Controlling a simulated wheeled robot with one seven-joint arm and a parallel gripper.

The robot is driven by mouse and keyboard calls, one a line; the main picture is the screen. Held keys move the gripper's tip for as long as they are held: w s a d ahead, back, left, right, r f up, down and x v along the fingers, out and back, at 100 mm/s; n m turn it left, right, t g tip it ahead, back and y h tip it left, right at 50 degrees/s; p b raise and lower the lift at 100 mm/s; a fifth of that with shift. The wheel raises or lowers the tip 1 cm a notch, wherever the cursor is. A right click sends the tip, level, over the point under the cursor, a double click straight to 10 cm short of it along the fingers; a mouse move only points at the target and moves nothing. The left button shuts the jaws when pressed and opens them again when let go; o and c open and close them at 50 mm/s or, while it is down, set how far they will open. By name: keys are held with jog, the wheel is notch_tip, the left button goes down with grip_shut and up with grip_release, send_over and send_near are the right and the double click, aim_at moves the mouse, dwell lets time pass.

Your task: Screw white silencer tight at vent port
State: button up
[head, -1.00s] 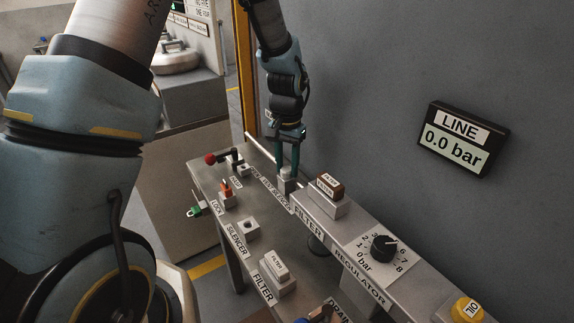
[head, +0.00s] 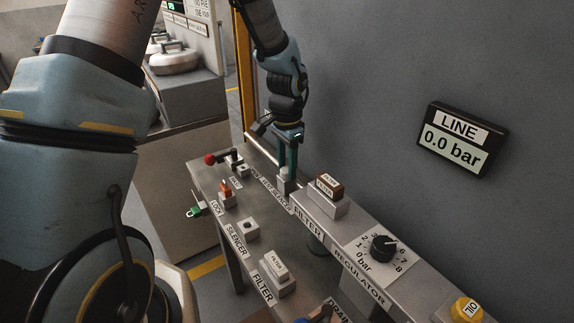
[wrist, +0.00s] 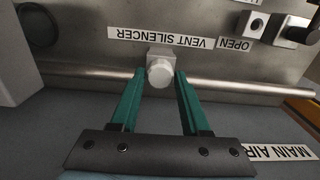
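The white silencer (wrist: 160,72) sits at the vent port by the VENT SILENCER label (wrist: 160,37) in the wrist view. My gripper (wrist: 161,78) has its two teal fingers on either side of it, with the tips against its sides and no clear gap. In the head view my gripper (head: 287,168) points down over the vent port block (head: 285,186), the fingers nearly edge-on. The silencer is mostly hidden there. How far it is threaded in cannot be seen.
The SILENCER holder (head: 248,229) stands in front with an empty-looking hole. The filter block (head: 328,187) stands close to the right of my gripper, with the regulator knob (head: 383,248) beyond. A red-knobbed lever (head: 211,159) is at left. The wall display (head: 463,138) reads LINE 0.0 bar.

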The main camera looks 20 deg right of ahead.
aim_at(287, 169)
jog(key=o, duration=0.4)
notch_tip(287, 169, up, 11)
jog(key=b, duration=0.2)
jog(key=s+a+f+n, duration=0.1)
jog(key=a+n, duration=0.6)
jog(key=a, duration=0.8)
jog(key=s+a+f+n+t, duration=0.1)
jog(key=s+a+n, duration=0.2)
jog(key=a+n, duration=0.4)
jog(key=a, duration=0.8)
jog(key=shift+a+n+t, duration=0.3)
